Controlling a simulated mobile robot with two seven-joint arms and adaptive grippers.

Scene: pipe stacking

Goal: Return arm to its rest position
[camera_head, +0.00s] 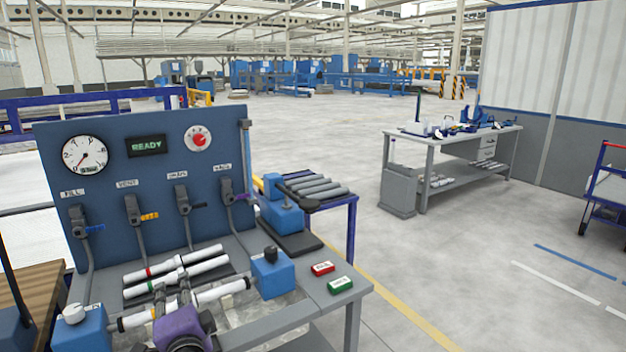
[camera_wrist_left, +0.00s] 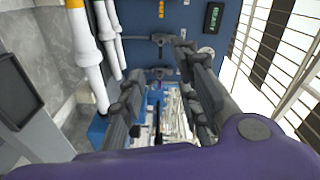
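My left gripper (camera_head: 172,294) has a purple body and dark fingers. In the head view it is low in front of the test bench, overlapping a white pipe (camera_head: 222,291) between two blue blocks (camera_head: 272,274). In the left wrist view the fingers of my left gripper (camera_wrist_left: 165,95) stand apart with nothing seen between them. White pipes (camera_wrist_left: 88,58) lie to the left of the fingers there, apart from them. Two more white pipes, one with a red band (camera_head: 202,256) and one with a green band (camera_head: 208,267), lie behind the first pipe. My right gripper is not in view.
A blue panel (camera_head: 110,186) with a gauge (camera_head: 85,154), READY display (camera_head: 150,145) and several valve levers rises behind the pipes. Red (camera_head: 322,268) and green (camera_head: 341,285) buttons sit at the bench's right. A side table holds grey pipes (camera_head: 318,186).

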